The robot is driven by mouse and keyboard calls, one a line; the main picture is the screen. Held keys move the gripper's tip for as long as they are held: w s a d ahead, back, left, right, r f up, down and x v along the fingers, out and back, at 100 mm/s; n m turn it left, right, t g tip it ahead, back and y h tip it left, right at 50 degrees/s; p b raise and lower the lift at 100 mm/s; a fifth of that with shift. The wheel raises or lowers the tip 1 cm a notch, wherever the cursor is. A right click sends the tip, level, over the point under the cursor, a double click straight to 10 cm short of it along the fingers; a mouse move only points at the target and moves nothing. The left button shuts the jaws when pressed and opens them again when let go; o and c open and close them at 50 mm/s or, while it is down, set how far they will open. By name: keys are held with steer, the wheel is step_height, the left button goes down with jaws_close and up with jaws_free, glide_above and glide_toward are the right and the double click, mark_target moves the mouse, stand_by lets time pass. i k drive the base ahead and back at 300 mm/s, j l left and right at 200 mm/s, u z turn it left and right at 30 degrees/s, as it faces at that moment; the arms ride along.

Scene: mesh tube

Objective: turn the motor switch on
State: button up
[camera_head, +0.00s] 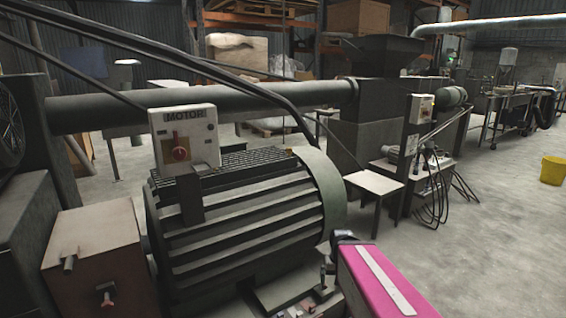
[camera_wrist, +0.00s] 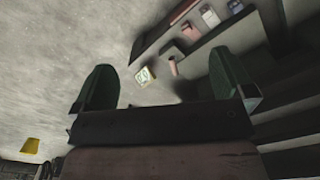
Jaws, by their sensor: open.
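The motor switch is a red rotary knob (camera_head: 180,153) on a yellow plate, on the front of a light box labelled MOTOR (camera_head: 203,138). The box stands on a post above the large ribbed motor (camera_head: 245,215). The knob's exact setting is too small to tell. My pink arm shows at the lower right of the head view, in front of the motor's right end and well away from the switch. My gripper (camera_wrist: 180,88) shows in the wrist view with its two dark green fingers spread apart and nothing between them. The switch does not show in the wrist view.
A thick pipe (camera_head: 225,103) runs behind the MOTOR box. A second control box (camera_head: 421,109) stands on a post to the right, with cables below. A yellow bucket (camera_head: 552,170) sits at the far right.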

mark_target(179, 153)
steer(key=u, duration=1.55)
